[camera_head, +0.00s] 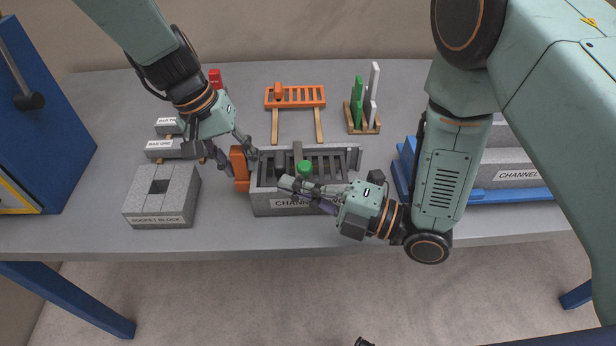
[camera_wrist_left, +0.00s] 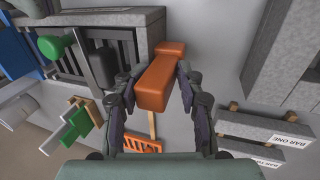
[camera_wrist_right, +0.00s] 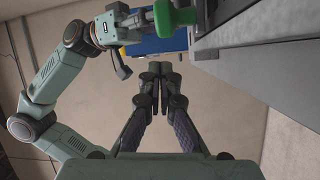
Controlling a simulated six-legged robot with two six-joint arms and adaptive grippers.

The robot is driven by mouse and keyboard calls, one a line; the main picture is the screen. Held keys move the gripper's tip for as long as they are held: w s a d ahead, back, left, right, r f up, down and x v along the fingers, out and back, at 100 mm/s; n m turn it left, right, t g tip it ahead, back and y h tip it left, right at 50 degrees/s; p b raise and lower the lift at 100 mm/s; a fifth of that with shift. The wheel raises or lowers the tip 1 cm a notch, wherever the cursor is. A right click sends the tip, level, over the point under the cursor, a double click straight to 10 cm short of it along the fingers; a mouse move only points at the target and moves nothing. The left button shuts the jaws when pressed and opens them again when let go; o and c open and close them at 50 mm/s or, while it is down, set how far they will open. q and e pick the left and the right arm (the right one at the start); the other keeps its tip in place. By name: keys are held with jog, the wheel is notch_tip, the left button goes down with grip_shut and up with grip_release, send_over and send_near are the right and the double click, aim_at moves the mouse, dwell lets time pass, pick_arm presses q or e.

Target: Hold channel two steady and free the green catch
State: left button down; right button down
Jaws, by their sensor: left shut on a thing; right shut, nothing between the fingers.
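A grey slotted channel (camera_head: 262,205) stands mid-table. Its label starts "CHAN"; my right gripper hides the rest, so its number cannot be read. An orange handle (camera_head: 240,170) sits at its left end. My left gripper (camera_head: 237,157) is shut on this handle, with a finger on each side in the left wrist view (camera_wrist_left: 157,80). The round green catch (camera_head: 305,167) shows above the channel's slotted top, and also in the right wrist view (camera_wrist_right: 174,17). My right gripper (camera_head: 284,183) is shut and empty at the channel's front, apart from the catch in its wrist view.
A grey socket block (camera_head: 182,205) and labelled bars (camera_head: 162,152) stand left. An orange rack (camera_head: 295,97) and a wooden stand with green and white uprights (camera_head: 365,110) are behind. Another channel (camera_head: 515,175) lies right on a blue base (camera_head: 510,195). The table's front edge is close.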

aim_at(334, 185)
jog(key=shift+w+d+f, duration=0.2)
jog(key=shift+w+d, duration=0.35)
jog(key=shift+w+d+f, duration=0.15)
jog(key=shift+w+d, duration=0.4)
jog(key=shift+w+d+r, duration=0.1)
jog(key=shift+w+d, duration=0.2)
jog(key=shift+d, duration=0.5)
jog(key=shift+w+d+f, duration=0.1)
jog(key=shift+w+d, duration=0.15)
jog(key=shift+d, duration=0.55)
jog(key=shift+w+d+r, duration=0.1)
jog(key=shift+w+d, duration=0.2)
jog(key=shift+d, duration=0.5)
jog(key=shift+r, duration=0.1)
notch_tip(334, 185, up, 10)
jog(key=shift+s, duration=0.2)
